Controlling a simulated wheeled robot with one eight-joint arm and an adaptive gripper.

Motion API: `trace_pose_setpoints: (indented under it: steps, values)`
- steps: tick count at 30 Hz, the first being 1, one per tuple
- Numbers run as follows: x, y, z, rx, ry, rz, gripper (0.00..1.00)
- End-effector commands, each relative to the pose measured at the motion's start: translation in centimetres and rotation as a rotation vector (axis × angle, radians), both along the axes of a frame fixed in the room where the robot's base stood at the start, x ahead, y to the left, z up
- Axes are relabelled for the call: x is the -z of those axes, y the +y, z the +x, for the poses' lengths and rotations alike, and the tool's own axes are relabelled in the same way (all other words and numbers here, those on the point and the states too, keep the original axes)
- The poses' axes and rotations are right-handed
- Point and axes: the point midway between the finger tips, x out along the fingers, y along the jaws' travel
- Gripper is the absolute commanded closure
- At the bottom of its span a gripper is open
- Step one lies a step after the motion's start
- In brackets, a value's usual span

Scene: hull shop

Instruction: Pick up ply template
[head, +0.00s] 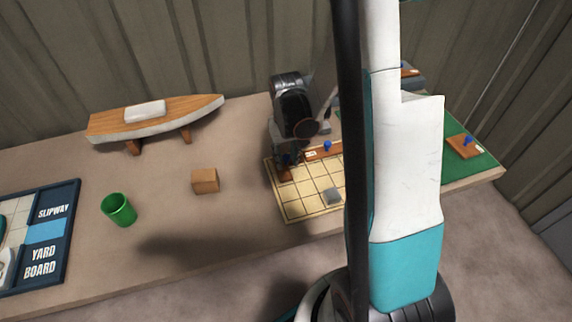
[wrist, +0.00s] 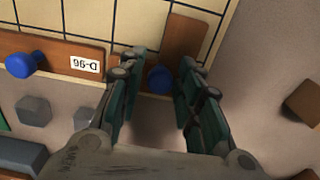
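Brown ply with a D-96 label (wrist: 50,62) lies over the edge of a gridded board (wrist: 100,15) in the wrist view. It has one blue knob (wrist: 25,63) at the left. A brown arm of ply (wrist: 185,38) points up the picture, with a second blue knob (wrist: 159,78) at its base. The fingers hide whether the two parts join. My gripper (wrist: 163,68) is open, its fingers either side of the second knob with gaps visible. In the head view, the labelled ply (head: 322,152) shows beside my gripper (head: 284,160), low over the board.
A grey block (head: 333,196) sits on the gridded board. A wooden cube (head: 205,180) and green cup (head: 118,209) stand left. A boat model (head: 155,117) is behind. Another knobbed ply piece (head: 463,147) lies on the green mat (head: 485,160) at right.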

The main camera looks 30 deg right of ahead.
Motion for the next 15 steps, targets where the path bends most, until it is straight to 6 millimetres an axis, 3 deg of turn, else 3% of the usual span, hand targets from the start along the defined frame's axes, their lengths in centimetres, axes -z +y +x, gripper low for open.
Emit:
trace_pose_setpoints:
  steps: [1,3,15]
  values:
    - [-0.01,0.00,0.00,0.000,0.000,0.000,0.87]
    - [-0.01,0.00,0.00,0.000,0.000,0.000,1.00]
    - [-0.22,0.00,0.01,0.000,0.000,0.000,1.00]
